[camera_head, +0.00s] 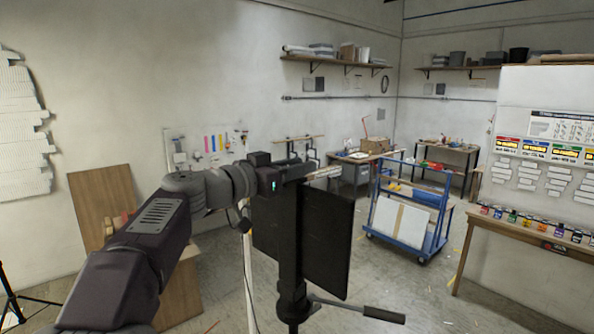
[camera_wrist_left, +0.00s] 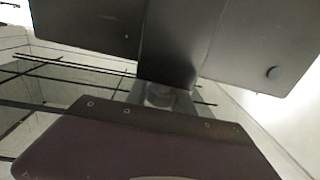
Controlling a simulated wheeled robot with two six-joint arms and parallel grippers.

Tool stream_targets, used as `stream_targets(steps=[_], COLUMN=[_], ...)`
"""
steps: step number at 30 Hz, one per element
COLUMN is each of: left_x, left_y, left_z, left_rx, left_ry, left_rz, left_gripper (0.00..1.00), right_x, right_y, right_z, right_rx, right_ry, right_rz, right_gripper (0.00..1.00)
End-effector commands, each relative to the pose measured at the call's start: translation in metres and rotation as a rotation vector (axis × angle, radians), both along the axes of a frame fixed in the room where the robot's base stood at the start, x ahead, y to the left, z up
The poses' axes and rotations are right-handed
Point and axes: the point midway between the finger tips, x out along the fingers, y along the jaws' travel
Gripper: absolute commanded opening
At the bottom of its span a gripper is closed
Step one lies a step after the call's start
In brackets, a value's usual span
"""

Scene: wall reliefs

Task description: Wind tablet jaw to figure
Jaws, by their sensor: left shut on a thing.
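A dark tablet-like panel (camera_head: 328,240) stands behind a black upright column (camera_head: 290,235) in the head view, mounted on a tripod head (camera_head: 293,302) with a handle (camera_head: 384,316). My left arm reaches in from the left, and my left gripper (camera_head: 298,172) is at the top of the column. It is shut on a small part there, which is mostly hidden. In the left wrist view, dark panels (camera_wrist_left: 240,45) and the column (camera_wrist_left: 170,45) fill the top, with a grey rounded piece (camera_wrist_left: 160,95) below the column. No figure on a scale is readable. My right gripper is out of view.
A blue cart (camera_head: 408,215) carrying a pale board stands behind the tripod at right. A wooden table (camera_head: 530,232) with small coloured items is at the far right. Wooden boards (camera_head: 105,200) lean at left. Open floor lies around the tripod and cart.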

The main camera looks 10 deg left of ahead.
Motion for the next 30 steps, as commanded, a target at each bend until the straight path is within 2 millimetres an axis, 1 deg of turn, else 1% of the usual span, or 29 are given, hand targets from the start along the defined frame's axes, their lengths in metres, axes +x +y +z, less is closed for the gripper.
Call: stream_targets(steps=[1,3,8,14,21,24,30], left_x=[0.001,0.000,-0.002,-0.006,-0.011,-0.012,-0.015], left_y=[0.001,0.000,-0.003,-0.007,-0.010,-0.011,-0.012], left_z=[-0.005,-0.005,-0.002,0.002,0.004,0.003,0.001], left_rx=[0.000,0.001,-0.001,-0.002,-0.003,-0.004,-0.004], left_ry=[0.000,0.001,0.003,0.004,0.005,0.007,0.004], left_rz=[-0.029,-0.083,-0.220,-0.387,-0.550,-0.598,-0.662], left_gripper=[0.00,0.00,0.00,0.00,0.00,0.00,0.00], right_x=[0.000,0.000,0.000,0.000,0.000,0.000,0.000], right_y=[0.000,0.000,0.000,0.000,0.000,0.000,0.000], right_z=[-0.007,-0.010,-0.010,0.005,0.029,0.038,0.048], right_rx=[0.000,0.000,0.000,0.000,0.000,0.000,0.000], right_ry=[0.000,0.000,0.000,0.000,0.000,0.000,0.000], right_rz=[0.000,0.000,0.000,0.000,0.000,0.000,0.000], right_gripper=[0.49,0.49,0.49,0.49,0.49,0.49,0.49])
